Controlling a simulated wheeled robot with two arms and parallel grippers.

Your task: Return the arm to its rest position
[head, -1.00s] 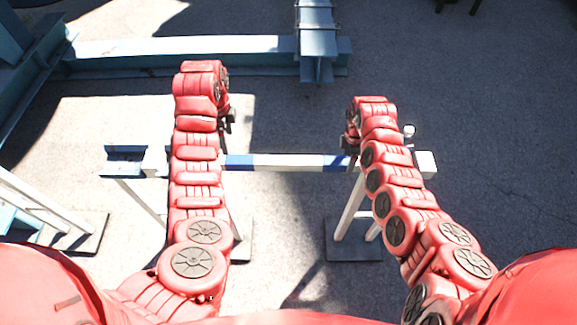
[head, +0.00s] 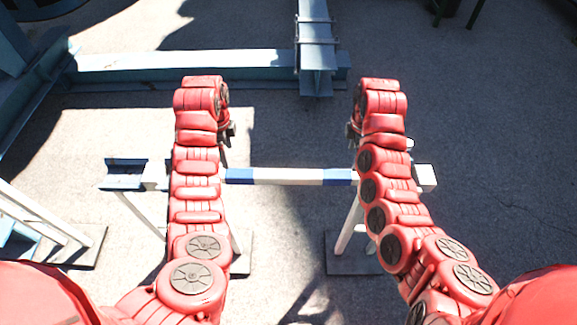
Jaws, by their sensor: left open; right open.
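My two red padded arms reach forward over a low stand with a blue and white bar (head: 290,177). My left gripper (head: 229,131) shows only as a small dark part beside the end of the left arm; its fingers are mostly hidden. My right gripper (head: 352,131) shows likewise as a dark part at the left side of the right arm's end. Both are open, and I see nothing held in either. Both arm ends appear beyond the bar in the picture.
A long blue-grey steel beam (head: 190,62) lies across the back, with another beam (head: 316,50) meeting it. White and blue framework (head: 40,215) stands at the left. Open grey pavement (head: 480,130) lies to the right.

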